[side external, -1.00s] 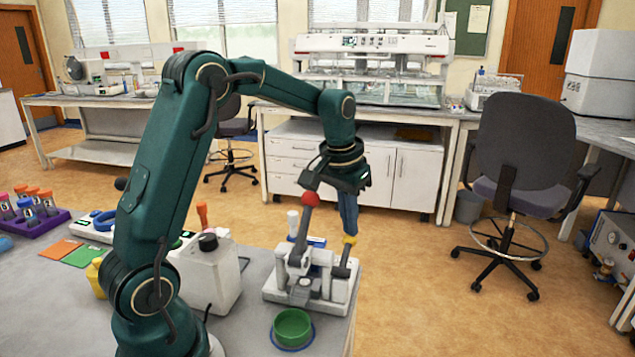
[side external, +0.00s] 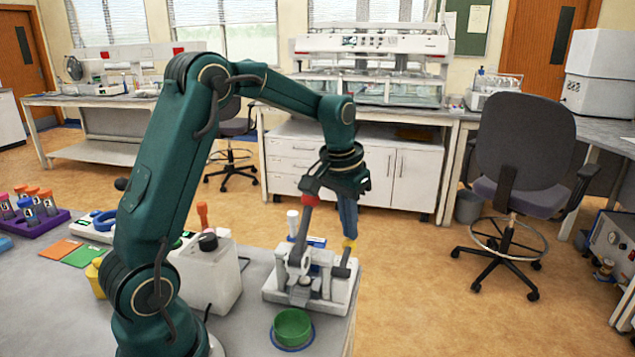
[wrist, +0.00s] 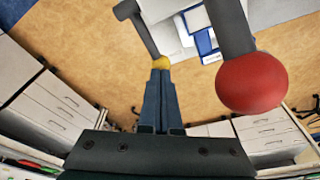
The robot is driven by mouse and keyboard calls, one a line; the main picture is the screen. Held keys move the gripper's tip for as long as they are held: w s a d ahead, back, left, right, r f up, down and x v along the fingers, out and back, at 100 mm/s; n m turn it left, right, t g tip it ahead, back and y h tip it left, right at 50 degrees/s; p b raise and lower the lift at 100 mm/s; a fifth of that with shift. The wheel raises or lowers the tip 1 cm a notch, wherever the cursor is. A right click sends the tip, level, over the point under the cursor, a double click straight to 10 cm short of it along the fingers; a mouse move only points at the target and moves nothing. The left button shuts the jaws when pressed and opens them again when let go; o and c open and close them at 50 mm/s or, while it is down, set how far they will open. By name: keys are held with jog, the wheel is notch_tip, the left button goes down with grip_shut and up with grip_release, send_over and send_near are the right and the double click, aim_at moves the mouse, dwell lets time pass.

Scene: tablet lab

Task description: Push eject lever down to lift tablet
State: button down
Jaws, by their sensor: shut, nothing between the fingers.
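A second, longer lever with a red ball (side external: 311,200) stands upright left of my fingers. The tablet cannot be made out.
The red ball (wrist: 252,82) is close beside my fingers in the wrist view. A green cup (side external: 292,327) sits in front of the press. A white jug (side external: 208,275) stands to its left. Open floor lies right of the table.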

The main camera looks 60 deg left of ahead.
dwell(0.4)
jog(key=shift+r, duration=0.65)
jog(key=shift+r, duration=0.1)
jog(key=shift+r, duration=0.55)
jog(key=shift+r, duration=0.15)
jog(key=shift+r, duration=0.5)
notch_tip(320, 180, up, 5)
dwell(0.4)
